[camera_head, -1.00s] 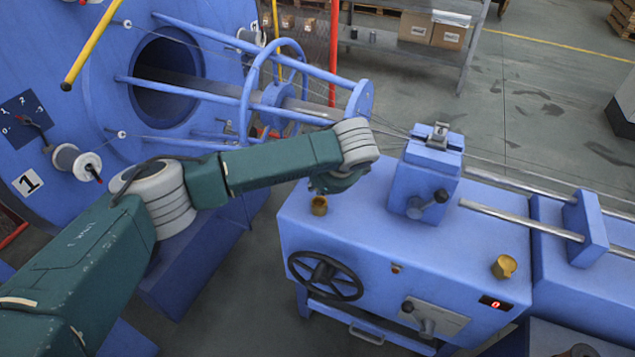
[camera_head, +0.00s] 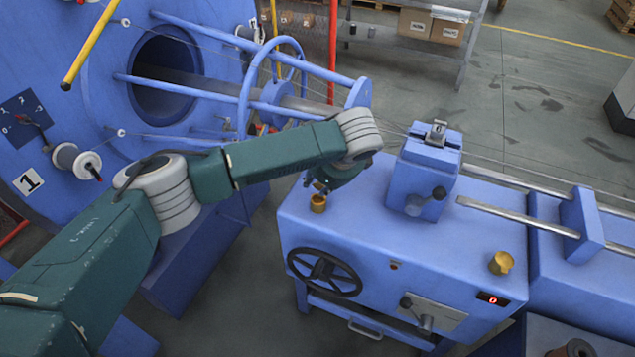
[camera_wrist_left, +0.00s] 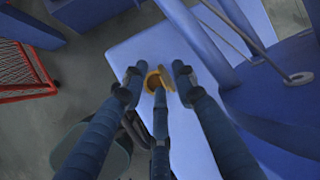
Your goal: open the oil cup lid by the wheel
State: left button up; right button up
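The small brass oil cup by the wheel (camera_head: 318,203) stands on the blue machine top, above and behind the black handwheel (camera_head: 325,272). My left gripper (camera_head: 322,186) hangs just above and behind this cup in the head view. In the left wrist view the three fingers (camera_wrist_left: 158,84) are spread, with the yellow-brass cup (camera_wrist_left: 153,79) seen between their tips. I cannot tell whether any finger touches it. A dark patch shows on the cup, but its lid position is unclear. My right gripper is not in view.
A second brass cup (camera_head: 502,263) sits at the right of the machine top. A blue clamp block with a dark-knobbed lever (camera_head: 427,203) stands between the cups. Blue rods and a hoop (camera_head: 262,92) lie behind my left arm. The top's front middle is clear.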

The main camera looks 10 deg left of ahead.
pick_arm(q)
jog(key=v, duration=1)
jog(key=shift+r, duration=0.35)
jog(key=shift+s+d, duration=0.1)
jog(key=shift+s, duration=0.05)
